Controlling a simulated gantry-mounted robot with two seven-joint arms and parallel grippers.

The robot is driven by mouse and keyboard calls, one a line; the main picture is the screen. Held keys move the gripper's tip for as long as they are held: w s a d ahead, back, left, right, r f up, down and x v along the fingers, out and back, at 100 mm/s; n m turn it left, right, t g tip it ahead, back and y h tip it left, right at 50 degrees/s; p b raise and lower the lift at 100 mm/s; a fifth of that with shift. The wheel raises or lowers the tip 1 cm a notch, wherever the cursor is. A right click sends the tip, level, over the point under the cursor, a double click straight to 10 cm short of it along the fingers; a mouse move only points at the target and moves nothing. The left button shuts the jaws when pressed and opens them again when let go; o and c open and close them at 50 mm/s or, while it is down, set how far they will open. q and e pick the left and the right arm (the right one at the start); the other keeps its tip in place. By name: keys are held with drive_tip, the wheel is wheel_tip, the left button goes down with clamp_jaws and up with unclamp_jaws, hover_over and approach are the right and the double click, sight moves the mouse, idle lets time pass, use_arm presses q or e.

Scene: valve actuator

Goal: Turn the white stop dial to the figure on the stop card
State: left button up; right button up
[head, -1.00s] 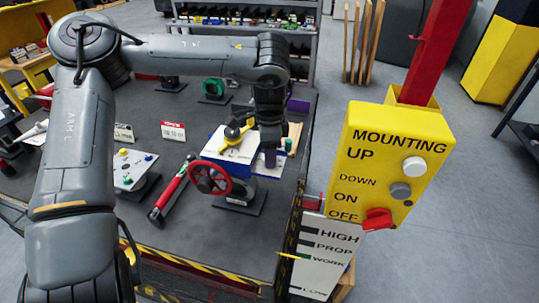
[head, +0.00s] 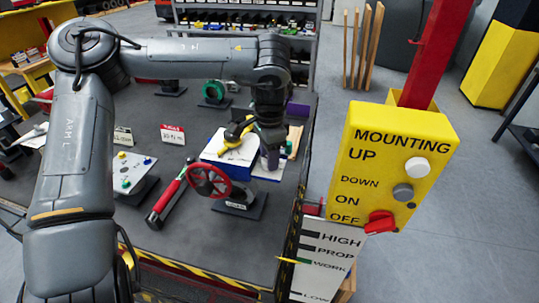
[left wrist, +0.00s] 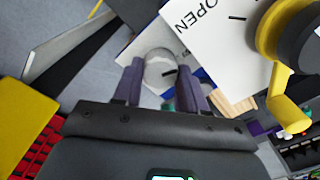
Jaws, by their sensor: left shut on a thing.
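The white stop dial (left wrist: 158,72) with a dark index mark sits between the two purple fingers of my left gripper (left wrist: 161,84) in the left wrist view. The gripper is shut on the dial. In the head view the left gripper (head: 272,158) is at the right end of the valve actuator (head: 240,172), a blue body with a white top; the dial is hidden there. A plate marked OPEN (left wrist: 208,25) lies beside the dial. A red-topped white card (head: 172,135) stands behind on the bench; its figure is too small to read. My right gripper is not in view.
A yellow handle (head: 238,134) sits on the actuator, close to my gripper, and a red handwheel (head: 208,180) is at its front. A red-handled tool (head: 168,200) lies to the left. A yellow MOUNTING box (head: 385,170) stands at the right.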

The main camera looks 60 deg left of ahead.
use_arm(q)
drive_tip(key=o, duration=0.8)
wheel_tip(320, 180, up, 11)
drive_tip(key=shift+f+p, duration=0.1)
drive_tip(key=shift+p, duration=0.7)
